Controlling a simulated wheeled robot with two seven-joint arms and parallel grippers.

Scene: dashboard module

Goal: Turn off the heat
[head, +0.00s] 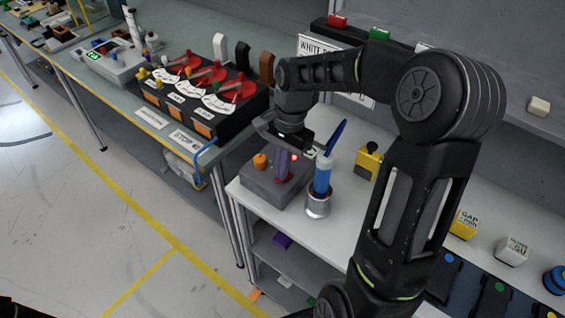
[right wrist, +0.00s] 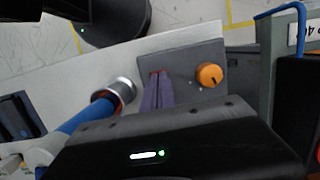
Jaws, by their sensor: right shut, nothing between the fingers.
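A grey box (head: 262,187) with an orange knob (head: 260,161) stands on the white table; it also shows in the right wrist view (right wrist: 205,52), with its orange knob (right wrist: 209,75). A red patch (head: 284,178) lies on its top, and a small red light glows near my gripper. My right gripper (head: 284,172) is shut and empty. Its fingers (right wrist: 158,80) point down at the red patch and largely hide it; whether they touch it I cannot tell. The knob is beside the fingers, apart from them. My left gripper is not in view.
A blue-handled tool stands in a metal holder (head: 318,204) close beside the box. A yellow block (head: 367,163) is behind it. A dark unit with red levers (head: 210,105) stands on the bench to the left. The floor at left is clear.

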